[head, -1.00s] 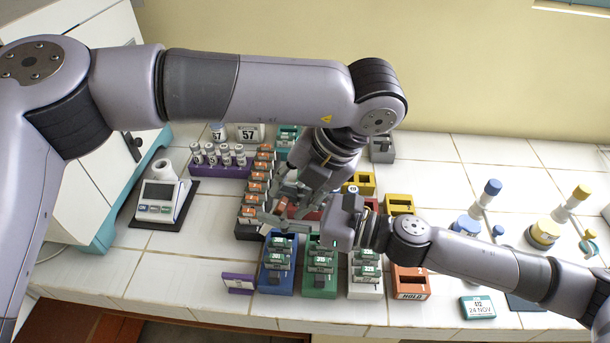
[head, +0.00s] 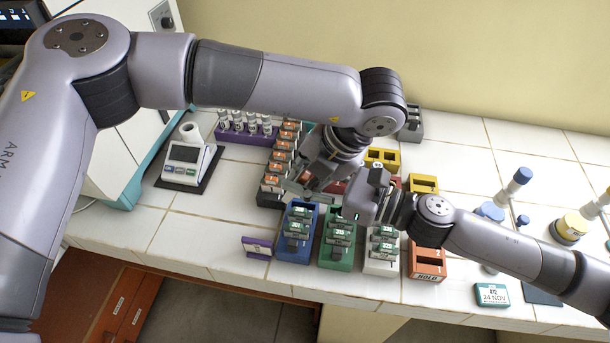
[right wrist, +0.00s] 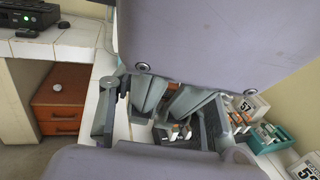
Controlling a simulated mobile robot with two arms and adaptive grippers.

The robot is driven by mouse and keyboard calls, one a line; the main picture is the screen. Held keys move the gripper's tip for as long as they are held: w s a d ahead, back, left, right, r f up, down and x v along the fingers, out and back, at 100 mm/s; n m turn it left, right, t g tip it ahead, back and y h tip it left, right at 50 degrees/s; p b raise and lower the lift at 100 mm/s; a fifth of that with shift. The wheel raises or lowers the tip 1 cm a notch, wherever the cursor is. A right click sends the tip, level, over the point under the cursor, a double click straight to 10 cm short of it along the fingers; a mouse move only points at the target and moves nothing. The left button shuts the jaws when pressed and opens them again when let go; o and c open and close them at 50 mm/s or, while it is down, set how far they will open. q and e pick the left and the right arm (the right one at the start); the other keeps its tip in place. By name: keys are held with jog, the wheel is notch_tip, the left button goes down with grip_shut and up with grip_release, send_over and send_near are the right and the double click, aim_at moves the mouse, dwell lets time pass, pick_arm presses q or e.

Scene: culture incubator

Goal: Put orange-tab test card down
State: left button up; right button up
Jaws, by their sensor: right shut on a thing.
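The dark rack (head: 268,199) of orange-tab test cards (head: 284,147) runs along the left of the holders. My right gripper (head: 335,190) reaches in from the right, above the back of the blue and green holders, shut on what I take to be the orange-tab test card, which the fingers mostly hide. My left gripper (head: 303,187) comes down beside it, close to the rack; whether it is open is unclear.
Blue (head: 292,252), green (head: 334,258) and white (head: 381,265) holders carry green-tab cards. An orange HOLD tray (head: 428,268) stands to the right, yellow holders (head: 423,183) behind. A purple tube rack (head: 243,137) and a timer (head: 185,165) are at left. Tiles at right front have room.

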pick_arm(q)
jog(key=shift+d, duration=0.1)
grip_shut()
pick_arm(e)
jog(key=o, duration=1)
jog(key=shift+o, duration=0.2)
